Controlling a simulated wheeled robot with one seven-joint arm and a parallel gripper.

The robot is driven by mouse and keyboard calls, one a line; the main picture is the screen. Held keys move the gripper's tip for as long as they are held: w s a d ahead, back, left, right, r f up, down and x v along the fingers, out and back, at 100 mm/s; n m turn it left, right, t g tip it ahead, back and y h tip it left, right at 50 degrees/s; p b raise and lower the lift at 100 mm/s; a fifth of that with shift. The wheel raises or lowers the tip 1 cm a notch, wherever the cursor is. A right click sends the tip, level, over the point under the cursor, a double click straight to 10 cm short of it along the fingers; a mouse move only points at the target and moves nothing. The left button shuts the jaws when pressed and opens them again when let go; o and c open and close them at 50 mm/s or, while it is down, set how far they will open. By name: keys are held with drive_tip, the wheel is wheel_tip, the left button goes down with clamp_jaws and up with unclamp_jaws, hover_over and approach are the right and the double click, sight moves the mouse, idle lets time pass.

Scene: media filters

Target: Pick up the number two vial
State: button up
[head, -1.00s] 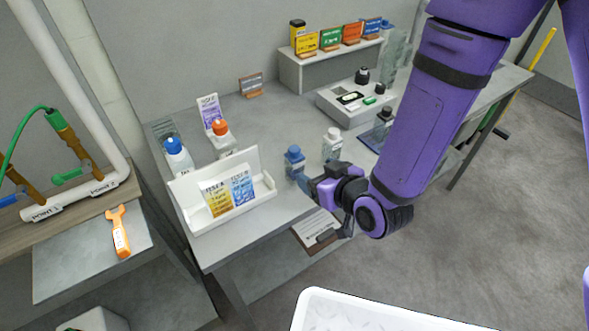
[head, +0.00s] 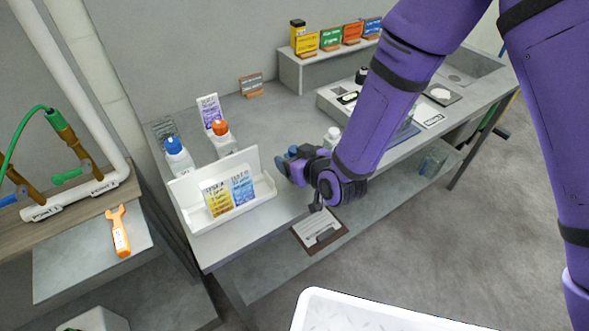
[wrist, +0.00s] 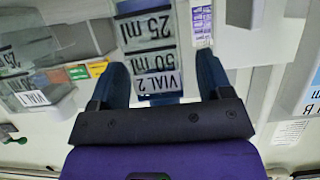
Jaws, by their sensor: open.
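The number two vial (wrist: 150,45) is in the wrist view, upside down in the picture, with a "VIAL 2" label and volume marks. It shows between the two open fingers of my gripper (wrist: 162,65), and I see no finger clearly pressed on it. A second vial, labelled "VIAL 1" (wrist: 35,97), is at the left in the wrist view.
A white-capped bottle (head: 332,134) stands just right of my gripper, partly behind my arm. A white test-card holder (head: 262,198) stands close on the left. Two capped bottles (head: 178,158) (head: 222,142) are behind it. A clipboard (head: 320,231) is below the bench's front edge.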

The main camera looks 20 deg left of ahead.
drive_tip(key=c, duration=0.9)
drive_tip(key=shift+r, duration=0.1)
